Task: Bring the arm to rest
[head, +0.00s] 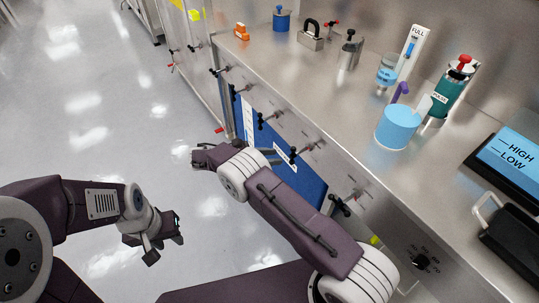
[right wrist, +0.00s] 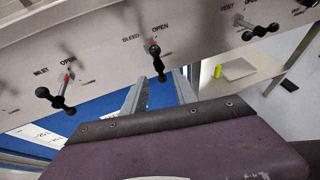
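My left gripper (head: 163,250) hangs over the open floor at the lower left of the head view. Its fingers look apart, with nothing between them. My right arm reaches along the front of the steel bench, and its gripper (head: 277,157) is close to the valve panel. In the right wrist view the two right fingers (right wrist: 160,92) stand apart and empty. The black bleed valve handle (right wrist: 157,62) appears between and beyond their tips; I cannot tell the exact gap. The inlet valve handle (right wrist: 57,100) is to the left and the vent valve handle (right wrist: 255,30) to the right.
The bench top (head: 330,95) holds a blue cup (head: 398,128), a green cylinder (head: 452,90), a FULL gauge (head: 412,55), a HIGH/LOW display (head: 510,155) and an orange piece (head: 241,32). A blue panel (head: 300,175) is under the valves. The floor (head: 95,110) at left is clear.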

